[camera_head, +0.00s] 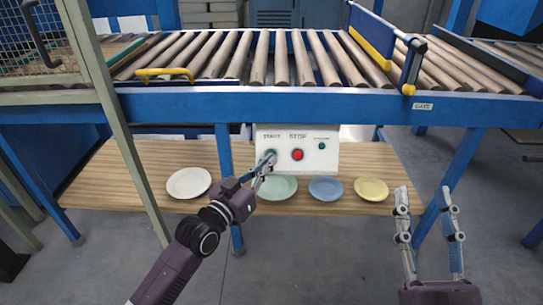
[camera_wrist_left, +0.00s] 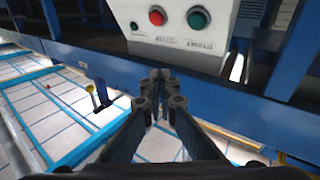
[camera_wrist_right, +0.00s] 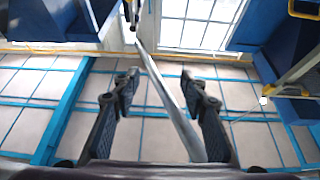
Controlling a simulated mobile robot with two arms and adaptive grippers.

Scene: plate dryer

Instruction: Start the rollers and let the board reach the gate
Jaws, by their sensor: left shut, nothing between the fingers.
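The control box (camera_head: 315,146) hangs under the front rail of the roller conveyor (camera_head: 255,58). It has a START button, a red STOP button (camera_head: 297,155) and a small green lamp (camera_head: 321,146). My left gripper (camera_head: 268,163) is shut and empty, in front of the START button and partly covering it. The left wrist view shows the green START button (camera_wrist_left: 199,17) beyond the shut fingertips; contact cannot be told. The blue and yellow gate (camera_head: 372,38) stands across the rollers, above the GATE label (camera_head: 423,106). My right gripper (camera_head: 429,205) is open and empty. I cannot make out the board clearly.
A wooden shelf (camera_head: 145,150) under the conveyor carries a white plate (camera_head: 188,183), a green plate (camera_head: 279,188), a blue plate (camera_head: 326,189) and a yellow plate (camera_head: 371,189). A mesh guard (camera_head: 58,38) and pale post stand at left. Blue legs flank the box.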

